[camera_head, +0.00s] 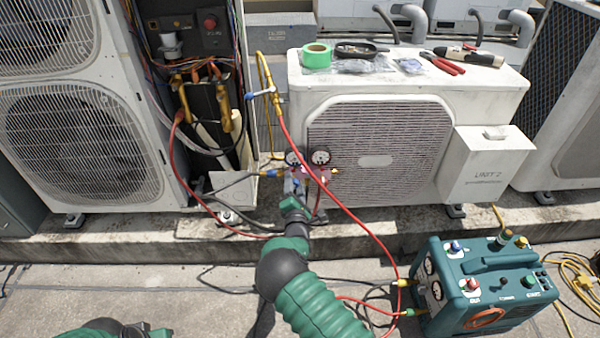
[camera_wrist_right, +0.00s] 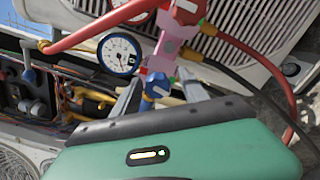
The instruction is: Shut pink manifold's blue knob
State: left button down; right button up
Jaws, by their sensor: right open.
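The pink manifold (camera_head: 314,173) hangs in front of the white condenser, with two round gauges above it. In the right wrist view the pink body (camera_wrist_right: 172,48) is tilted, with a blue-rimmed gauge (camera_wrist_right: 119,54) beside it. Its blue knob (camera_wrist_right: 157,86) points toward my right gripper (camera_wrist_right: 162,90). The jaws are open, one finger on each side of the knob; I cannot tell whether they touch it. A red knob (camera_wrist_right: 187,11) is at the far end. In the head view my right gripper (camera_head: 296,187) covers part of the manifold. My left jaws are out of view.
Red (camera_head: 345,212) and dark hoses run around the manifold. An opened unit with exposed wiring (camera_head: 205,100) stands left. Tape (camera_head: 317,56) and tools lie on the condenser (camera_head: 440,90). A teal recovery machine (camera_head: 485,285) sits at lower right, with hoses on the ground nearby.

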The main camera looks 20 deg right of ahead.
jog(key=shift+w+d+r, duration=0.1)
jog(key=shift+w, duration=0.3)
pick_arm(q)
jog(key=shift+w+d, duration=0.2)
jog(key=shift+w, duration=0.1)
pick_arm(e)
jog(key=shift+r, duration=0.1)
jog(key=shift+c, duration=0.9)
grip_shut()
